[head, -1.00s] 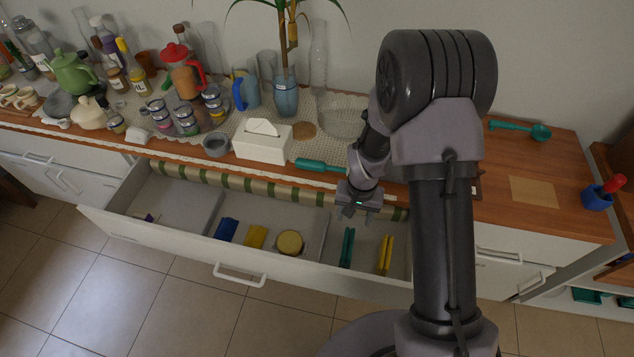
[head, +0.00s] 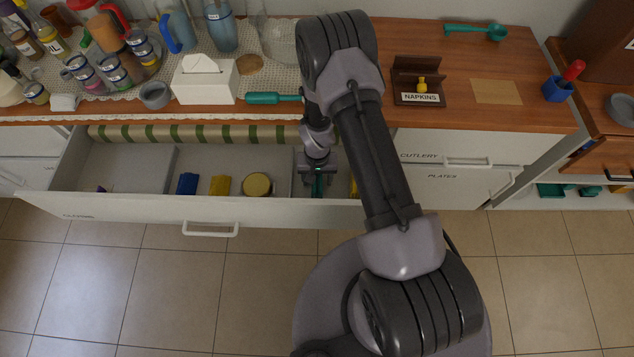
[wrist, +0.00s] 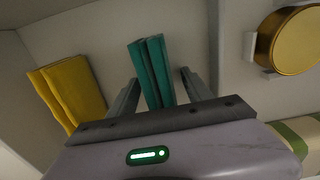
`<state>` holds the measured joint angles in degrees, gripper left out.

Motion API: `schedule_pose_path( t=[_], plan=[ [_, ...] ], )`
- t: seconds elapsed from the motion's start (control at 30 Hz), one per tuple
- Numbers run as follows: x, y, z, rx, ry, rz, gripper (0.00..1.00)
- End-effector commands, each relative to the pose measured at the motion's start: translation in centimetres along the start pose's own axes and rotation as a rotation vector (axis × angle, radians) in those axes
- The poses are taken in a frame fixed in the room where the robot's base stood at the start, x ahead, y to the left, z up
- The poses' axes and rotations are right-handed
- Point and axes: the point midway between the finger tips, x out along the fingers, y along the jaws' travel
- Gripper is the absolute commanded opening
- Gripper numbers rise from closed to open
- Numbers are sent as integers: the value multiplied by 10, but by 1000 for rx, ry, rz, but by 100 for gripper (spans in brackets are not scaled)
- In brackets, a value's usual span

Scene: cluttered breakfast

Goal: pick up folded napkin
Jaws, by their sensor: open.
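A teal folded napkin (wrist: 151,70) stands on edge in the drawer's right compartment. My gripper (wrist: 160,78) is open, with one finger on each side of the teal napkin in the wrist view; whether the fingers touch it I cannot tell. In the head view my gripper (head: 318,180) is down in the open drawer and hides most of that napkin. A yellow folded napkin (wrist: 72,92) stands to the left in the wrist view. In the head view it (head: 353,188) is mostly hidden behind my arm.
The open drawer (head: 140,207) has divider walls near my gripper. A round gold tin (head: 257,185), a yellow item (head: 220,185) and a blue item (head: 187,184) lie in the neighbouring compartment. A striped roll (head: 200,133) runs along the back. A napkin holder (head: 418,82) stands on the counter.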

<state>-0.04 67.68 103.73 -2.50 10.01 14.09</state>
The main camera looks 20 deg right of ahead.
Motion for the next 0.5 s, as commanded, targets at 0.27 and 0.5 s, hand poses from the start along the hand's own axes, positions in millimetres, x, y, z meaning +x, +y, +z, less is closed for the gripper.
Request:
schedule_pose_path(
  t=[0.27,0.5],
  plan=[
    [0,0,0,0,1,0,40],
    [0,0,0,0,1,0,0]
  ],
)
